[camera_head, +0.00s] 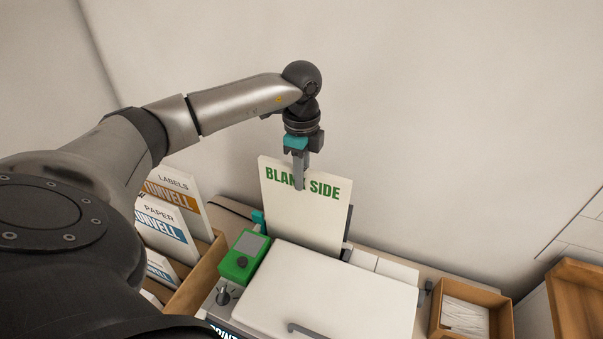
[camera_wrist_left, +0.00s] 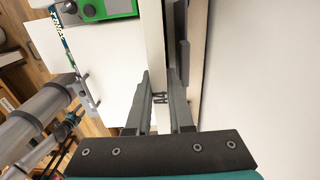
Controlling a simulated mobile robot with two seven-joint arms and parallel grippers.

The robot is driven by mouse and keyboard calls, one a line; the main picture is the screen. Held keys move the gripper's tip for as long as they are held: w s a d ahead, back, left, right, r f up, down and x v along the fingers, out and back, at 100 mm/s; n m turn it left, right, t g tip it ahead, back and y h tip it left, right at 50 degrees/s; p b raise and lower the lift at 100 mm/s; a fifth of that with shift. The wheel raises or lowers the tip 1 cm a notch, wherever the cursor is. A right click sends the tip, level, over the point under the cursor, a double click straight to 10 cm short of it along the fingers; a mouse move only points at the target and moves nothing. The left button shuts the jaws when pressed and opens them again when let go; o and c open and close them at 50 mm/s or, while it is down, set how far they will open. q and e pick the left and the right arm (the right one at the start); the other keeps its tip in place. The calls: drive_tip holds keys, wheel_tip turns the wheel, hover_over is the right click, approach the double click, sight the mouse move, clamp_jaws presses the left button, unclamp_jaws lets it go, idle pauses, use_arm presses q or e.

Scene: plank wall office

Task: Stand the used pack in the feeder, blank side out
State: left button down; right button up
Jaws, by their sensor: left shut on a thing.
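The pack (camera_head: 300,215) is a pale upright slab with green "BLANK SIDE" lettering facing my head camera. It stands at the back of the white-lidded printer (camera_head: 330,295), where the feeder is; its lower edge is hidden behind the lid. My left gripper (camera_head: 300,180) points down and is shut on the pack's top edge, one finger crossing the lettering. Whether the pack rests on the feeder's bottom cannot be told. My right gripper is not in view.
A green control box (camera_head: 243,258) sits at the printer's left. A wooden box with packs marked "LABELS" (camera_head: 175,195) and "PAPER" (camera_head: 165,225) stands further left. A wooden tray of white sheets (camera_head: 464,315) is at the right. The wall is close behind.

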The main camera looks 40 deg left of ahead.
use_arm(q)
drive_tip(key=shift+f+b, duration=1.25)
drive_tip(key=shift+f, duration=0.7)
drive_tip(key=c, duration=0.7)
unclamp_jaws()
drive_tip(key=shift+f, duration=0.1)
wheel_tip(320, 180, up, 15)
drive_tip(key=shift+r+b, duration=0.2)
drive_tip(key=shift+b, duration=0.1)
